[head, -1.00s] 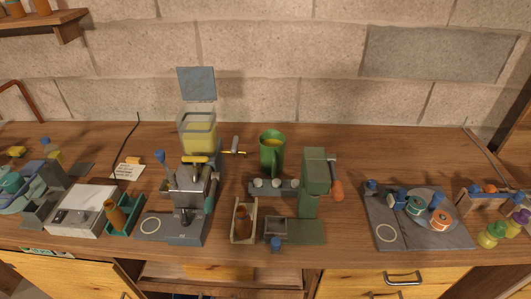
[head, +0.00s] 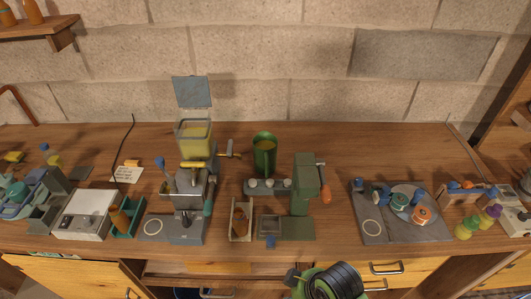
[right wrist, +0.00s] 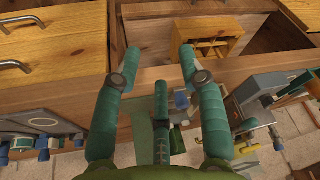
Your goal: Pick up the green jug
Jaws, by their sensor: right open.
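The green jug (head: 264,158) stands upright at the back middle of the bench in the head view, with something yellow showing inside its top. It is behind a low grey block with several pale round caps (head: 267,186) and left of the green press (head: 306,184). I cannot make out the jug in the right wrist view. My green and black right arm (head: 330,283) shows at the bottom of the head view, well short of the jug. My left gripper is not in view.
A grey machine with a yellow-filled hopper (head: 193,140) stands left of the jug. A wooden tray with a brown bottle (head: 240,225) lies in front. A dark board with spools (head: 385,232) is at right. Bare bench lies behind and right of the press.

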